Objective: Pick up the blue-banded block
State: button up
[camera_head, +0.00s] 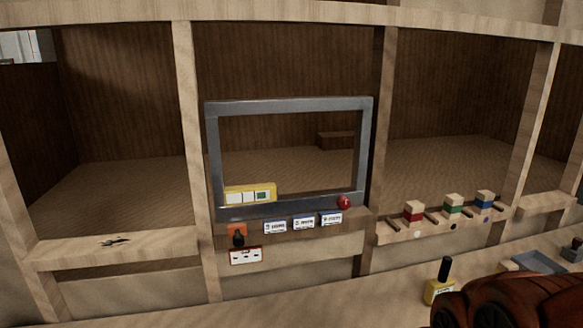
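The blue-banded block (485,200) is a small wooden block with a blue band around it. It stands upright at the right end of a row on a narrow wooden ledge (400,236). A green-banded block (453,204) and a red-banded block (413,212) stand to its left on the same ledge. Short dark pegs or bars show beside the blocks. I cannot make out my gripper in this view.
A grey metal frame (290,104) stands left of the blocks, with a yellow switch box (250,193) and red knob (344,202). A black-handled yellow device (439,290) and a large reddish-brown object (510,303) are in front. Wooden posts divide the open compartments.

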aim_at(483, 199)
jog(key=k, duration=1.25)
jog(key=z, duration=0.65)
jog(key=i, duration=0.7)
jog(key=z, duration=0.45)
jog(key=i, duration=0.75)
jog(key=u, duration=0.65)
jog(key=i, duration=0.55)
jog(key=u, duration=0.45)
